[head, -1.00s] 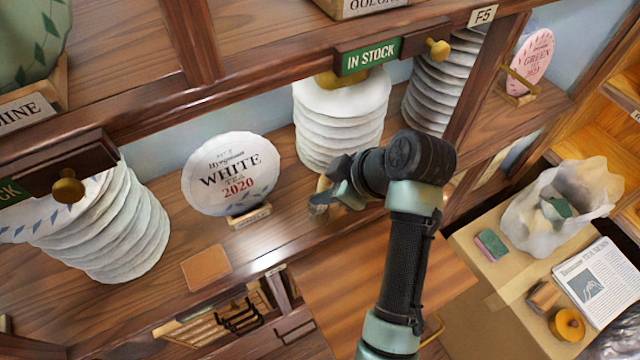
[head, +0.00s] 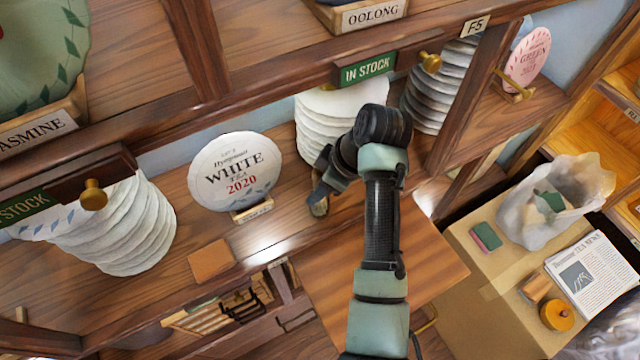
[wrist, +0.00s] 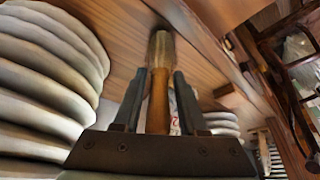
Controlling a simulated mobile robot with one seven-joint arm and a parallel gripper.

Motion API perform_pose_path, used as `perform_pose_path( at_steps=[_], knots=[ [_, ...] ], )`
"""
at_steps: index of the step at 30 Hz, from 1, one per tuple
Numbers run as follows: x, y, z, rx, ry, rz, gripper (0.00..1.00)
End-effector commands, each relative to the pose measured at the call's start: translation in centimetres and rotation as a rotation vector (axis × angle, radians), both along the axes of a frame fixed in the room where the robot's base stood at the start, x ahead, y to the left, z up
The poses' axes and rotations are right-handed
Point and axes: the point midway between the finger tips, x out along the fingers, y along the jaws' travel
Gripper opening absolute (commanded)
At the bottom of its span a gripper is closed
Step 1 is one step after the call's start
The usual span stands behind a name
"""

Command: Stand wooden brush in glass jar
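The wooden brush has a round brown handle (wrist: 159,100) and pale bristles (wrist: 160,48). In the wrist view its handle runs between the two fingers of my gripper (wrist: 160,78), and the bristles lie beyond the fingertips against the shelf wood. Narrow gaps seem to show beside the handle, so I cannot tell whether the fingers grip it. In the head view my gripper (head: 319,180) is low over the shelf, in front of the white stack, with the tan brush end (head: 318,206) below it. The rest of the brush is hidden there. I cannot make out a glass jar.
A white stack (head: 318,125) stands close behind my gripper. A tan square (head: 210,260) lies near the shelf edge. A cardboard box (head: 475,275) at right holds several items.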

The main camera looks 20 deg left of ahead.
Motion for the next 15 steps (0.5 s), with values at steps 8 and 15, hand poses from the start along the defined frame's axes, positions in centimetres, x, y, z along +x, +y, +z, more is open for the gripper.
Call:
perform_pose_path(
  at_steps=[8,15],
  knots=[
    [0.0,0.0,0.1,0.0,0.0,0.001,0.54],
    [0.1,-0.5,1.4,0.001,-0.005,0.0,0.54]
  ],
)
